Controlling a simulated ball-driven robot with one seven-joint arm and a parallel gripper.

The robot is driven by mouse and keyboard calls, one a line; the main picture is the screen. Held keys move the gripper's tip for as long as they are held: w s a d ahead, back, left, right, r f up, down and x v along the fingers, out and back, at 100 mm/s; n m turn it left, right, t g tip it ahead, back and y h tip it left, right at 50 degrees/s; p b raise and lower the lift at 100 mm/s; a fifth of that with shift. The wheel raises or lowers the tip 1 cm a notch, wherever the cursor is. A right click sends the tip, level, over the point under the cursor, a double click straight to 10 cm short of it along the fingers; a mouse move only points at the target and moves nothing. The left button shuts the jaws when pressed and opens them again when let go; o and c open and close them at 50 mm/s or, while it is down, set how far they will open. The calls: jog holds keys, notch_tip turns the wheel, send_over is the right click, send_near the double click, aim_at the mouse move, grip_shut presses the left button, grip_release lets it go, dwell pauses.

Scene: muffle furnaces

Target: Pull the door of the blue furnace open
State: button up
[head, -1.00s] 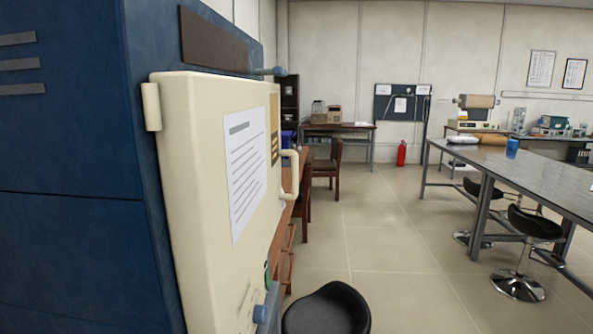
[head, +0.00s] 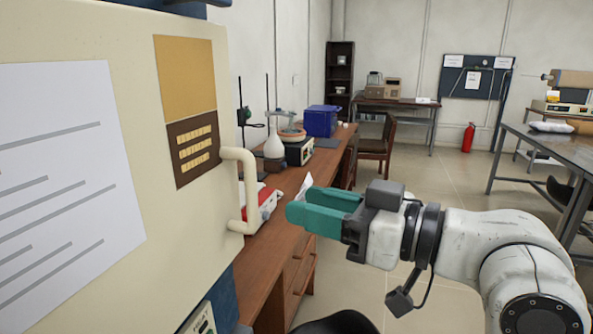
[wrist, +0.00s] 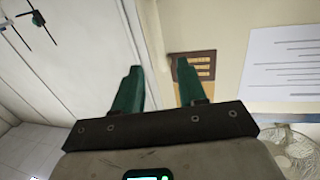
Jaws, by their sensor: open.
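The blue furnace's cream door (head: 110,250) fills the left of the head view, with a white notice (head: 60,170) and a yellow and brown label (head: 187,110) on it. Its cream bar handle (head: 238,190) stands upright at the door's right edge. Only scraps of the blue body show. My gripper (head: 303,203) is open and empty, its teal fingers pointing left at the handle, with a gap between. In the wrist view the open fingers (wrist: 158,72) point at the door (wrist: 225,25) near its label (wrist: 198,66); I cannot make out the handle clearly there.
A wooden bench (head: 285,185) runs behind the door's edge, with a flask (head: 274,148), a blue box (head: 320,121) and a red and white item on it. A black stool seat (head: 340,323) is at the bottom. A grey table (head: 560,150) stands right; open floor lies between.

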aim_at(256, 181)
jog(key=x, duration=0.3)
jog(key=r+p+x, duration=0.1)
jog(key=x, duration=0.3)
jog(key=p+x, duration=0.1)
jog(key=x, duration=0.2)
jog(key=shift+w+a+r, duration=0.2)
jog(key=shift+w+a, duration=0.05)
jog(key=shift+w, duration=0.1)
jog(key=shift+c, duration=0.4)
grip_shut()
